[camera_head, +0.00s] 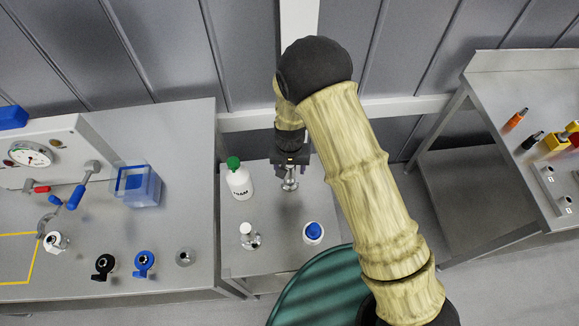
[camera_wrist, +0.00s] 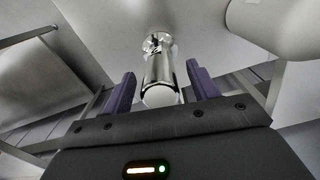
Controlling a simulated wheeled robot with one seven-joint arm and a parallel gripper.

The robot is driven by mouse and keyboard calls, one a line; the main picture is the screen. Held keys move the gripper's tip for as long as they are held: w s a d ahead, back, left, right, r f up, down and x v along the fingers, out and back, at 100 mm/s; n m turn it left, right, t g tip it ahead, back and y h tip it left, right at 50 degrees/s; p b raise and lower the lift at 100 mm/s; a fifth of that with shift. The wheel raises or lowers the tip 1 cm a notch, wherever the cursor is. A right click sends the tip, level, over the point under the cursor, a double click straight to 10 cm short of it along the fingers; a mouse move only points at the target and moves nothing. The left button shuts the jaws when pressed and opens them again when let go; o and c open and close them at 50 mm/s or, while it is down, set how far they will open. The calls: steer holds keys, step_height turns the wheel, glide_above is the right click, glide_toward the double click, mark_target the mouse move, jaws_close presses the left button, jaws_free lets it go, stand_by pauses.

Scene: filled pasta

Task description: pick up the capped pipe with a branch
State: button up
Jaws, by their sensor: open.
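A shiny metal pipe (camera_head: 290,181) stands on the small middle table, right below my gripper (camera_head: 291,166). In the wrist view this pipe (camera_wrist: 160,72) shows a round end facing the camera and a wider foot at its far end. It lies between the two purple fingers of my gripper (camera_wrist: 161,85), which are open, with a visible gap on each side. A branch on it is hard to make out. A smaller metal fitting with a white top (camera_head: 247,235) and what looks like a side stub stands nearer the front of the same table, apart from my gripper.
A white bottle with a green cap (camera_head: 239,182) stands close left of my gripper. A white jar with a blue lid (camera_head: 313,232) stands at the table's front right. A teal round surface (camera_head: 320,290) is in front. The left bench holds a blue bin (camera_head: 138,187) and several fittings.

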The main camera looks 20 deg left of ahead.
stand_by(0.4)
jaws_close()
steer(key=shift+r, duration=0.15)
step_height(320, 180, up, 10)
steer(key=b, duration=0.3)
stand_by(0.7)
